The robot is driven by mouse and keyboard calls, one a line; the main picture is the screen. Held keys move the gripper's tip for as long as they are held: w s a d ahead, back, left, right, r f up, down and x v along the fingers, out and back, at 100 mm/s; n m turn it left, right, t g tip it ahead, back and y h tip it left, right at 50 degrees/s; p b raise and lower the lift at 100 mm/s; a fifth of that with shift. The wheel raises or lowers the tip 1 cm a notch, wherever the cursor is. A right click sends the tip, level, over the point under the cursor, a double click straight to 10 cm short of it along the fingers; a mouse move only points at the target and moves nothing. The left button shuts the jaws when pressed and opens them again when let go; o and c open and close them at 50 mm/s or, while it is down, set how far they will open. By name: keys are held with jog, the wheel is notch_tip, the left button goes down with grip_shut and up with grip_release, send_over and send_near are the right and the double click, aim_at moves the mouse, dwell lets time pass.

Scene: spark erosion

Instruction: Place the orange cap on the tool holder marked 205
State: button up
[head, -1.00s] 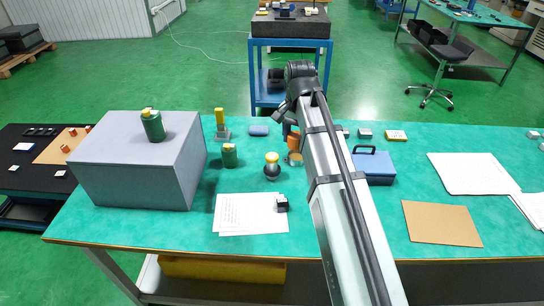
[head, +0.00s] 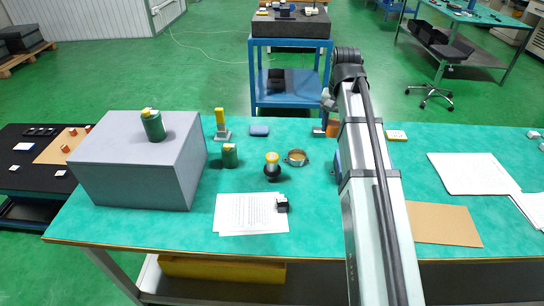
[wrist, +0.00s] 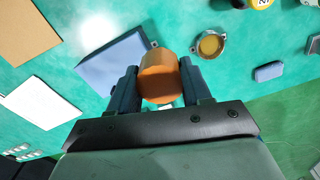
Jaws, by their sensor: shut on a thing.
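My gripper (wrist: 160,85) is shut on the orange cap (wrist: 160,77), which sits between both fingers in the wrist view. In the head view a sliver of the orange cap (head: 332,129) shows left of my arm, and the fingers are mostly hidden. A dark holder with a yellow top (head: 272,160) stands left of a small round metal dish (head: 295,158). Part of that holder's label shows at the top of the wrist view (wrist: 262,3), cut off. Green holders with yellow tops stand on the table (head: 230,156) and on the grey box (head: 152,125). No 205 is readable.
A blue box (wrist: 113,65) lies beneath my gripper, mostly behind my arm in the head view. A yellow upright piece (head: 220,120) and a blue-grey pad (head: 259,130) are at the back. Papers (head: 245,213) lie in front.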

jog(key=n, duration=0.1)
send_over(272, 156)
jog(key=s+d, duration=0.1)
jog(key=m, duration=0.8)
jog(key=shift+w+a+f+m, duration=0.15)
jog(key=shift+f+m, duration=1.55)
jog(key=shift+f, duration=0.05)
jog(key=shift+w+a+f+m, duration=0.15)
jog(key=shift+w+f+m, duration=0.05)
jog(key=shift+f+m, duration=1.55)
jog(key=shift+w+a+f+m, duration=0.15)
jog(key=shift+f+m, duration=1.5)
jog(key=shift+f, duration=0.15)
jog(key=shift+f, duration=0.15)
jog(key=o, duration=1)
jog(key=shift+o, duration=0.2)
notch_tip(272, 156, up, 12)
jog(key=shift+r, duration=0.2)
